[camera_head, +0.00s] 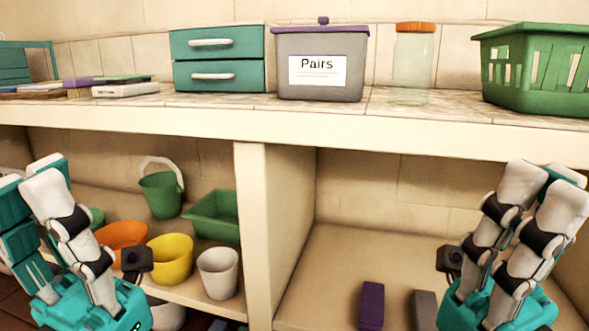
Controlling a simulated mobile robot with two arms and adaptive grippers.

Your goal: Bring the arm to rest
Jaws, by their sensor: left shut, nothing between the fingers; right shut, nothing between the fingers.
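My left gripper (45,172) is at the left of the head view, fingers pointing up, in front of the left lower shelf. It is shut and empty. My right gripper (540,180) is at the right, fingers pointing up, in front of the right lower shelf. It is also shut and empty. Both grippers appear apart from the shelf objects. The upper parts of both arms are out of the frame.
The counter (215,112) holds a teal drawer unit (218,60), a "Pairs" box (320,90), a jar (413,65) and a green basket (535,85). Below stand a green bucket (160,197), yellow pot (170,262), white cup (218,273) and purple block (371,305). A divider (265,230) separates the shelves.

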